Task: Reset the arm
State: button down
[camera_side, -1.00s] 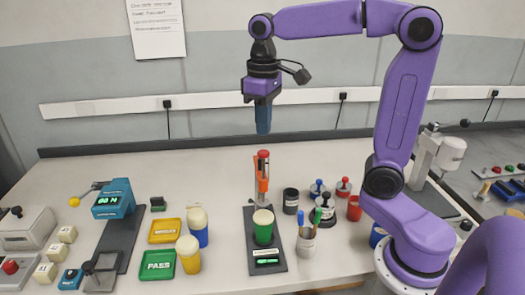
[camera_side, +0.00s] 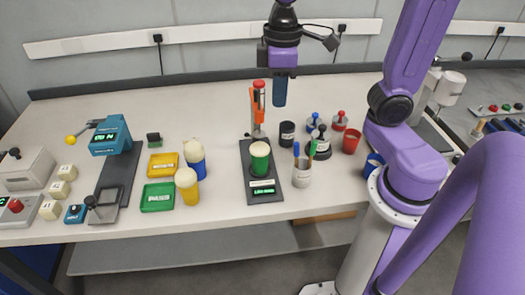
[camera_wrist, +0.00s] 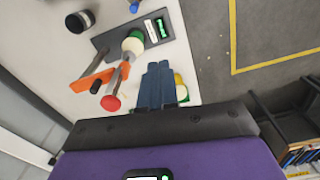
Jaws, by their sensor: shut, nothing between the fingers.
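My gripper (camera_side: 280,92) has blue fingers pressed together. It hangs pointing down, well above the back part of the table, with nothing in it. In the wrist view the closed fingers (camera_wrist: 158,82) show at the middle, above the table edge. My purple arm bends over from the right side of the side view.
A green PASS tray (camera_side: 158,196), a yellow tray (camera_side: 163,163), and yellow and blue lidded cups (camera_side: 187,184) stand left of centre. A pen holder (camera_side: 302,172), small weights and a red cup (camera_side: 351,141) stand to the right. A teal device (camera_side: 110,136) is at left.

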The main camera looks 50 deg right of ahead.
jog(key=s+f+n, duration=0.5)
jog(key=s+f, duration=0.2)
jog(key=s, duration=0.6)
jog(key=shift+d, duration=0.4)
